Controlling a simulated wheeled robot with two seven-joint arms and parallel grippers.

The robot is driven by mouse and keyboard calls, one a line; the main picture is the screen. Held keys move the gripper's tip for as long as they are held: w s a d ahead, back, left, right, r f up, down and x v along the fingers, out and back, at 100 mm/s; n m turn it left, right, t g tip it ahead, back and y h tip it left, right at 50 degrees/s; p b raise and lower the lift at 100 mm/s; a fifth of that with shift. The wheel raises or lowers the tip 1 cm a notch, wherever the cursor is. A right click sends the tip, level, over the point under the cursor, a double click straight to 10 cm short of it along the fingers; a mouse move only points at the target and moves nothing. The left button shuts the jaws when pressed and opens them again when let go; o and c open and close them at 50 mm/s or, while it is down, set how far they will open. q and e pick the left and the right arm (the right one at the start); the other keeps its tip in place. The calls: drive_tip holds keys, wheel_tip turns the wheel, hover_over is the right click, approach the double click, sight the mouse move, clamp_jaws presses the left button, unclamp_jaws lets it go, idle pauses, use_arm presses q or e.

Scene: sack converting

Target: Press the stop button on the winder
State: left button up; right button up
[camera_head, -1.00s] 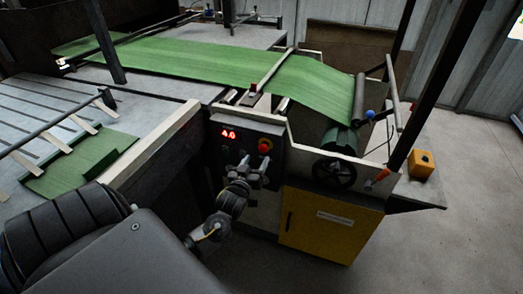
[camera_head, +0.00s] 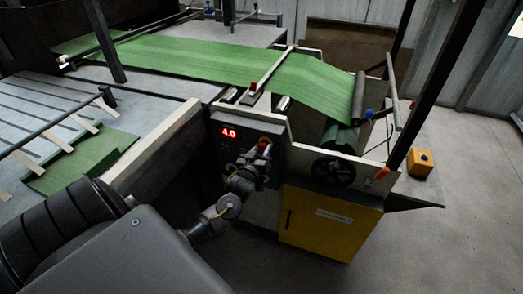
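The winder's dark control panel (camera_head: 224,147) faces me and carries a lit red number display (camera_head: 229,132). A red stop button with a yellow surround (camera_head: 265,140) is at the panel's right side, partly hidden by my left gripper. My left gripper (camera_head: 254,156) is right in front of the button, its fingers pointing at the panel. I cannot tell whether it touches the button, or how far its fingers are apart. My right gripper is not in view.
A yellow cabinet (camera_head: 330,225) and a black handwheel (camera_head: 334,172) are right of the panel. Green web (camera_head: 210,60) runs over the machine to a roll. Open floor lies at lower right.

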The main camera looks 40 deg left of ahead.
use_arm(q)
clamp_jaws()
drive_tip(key=shift+w+a+r, duration=0.1)
drive_tip(key=shift+w+a, duration=0.1)
drive_tip(key=shift+w, duration=0.2)
drive_tip(key=o, duration=0.7)
unclamp_jaws()
drive_tip(key=shift+w, duration=0.15)
drive_tip(key=b+v, duration=0.1)
drive_tip(key=v, duration=1)
drive_tip(key=shift+b, duration=0.3)
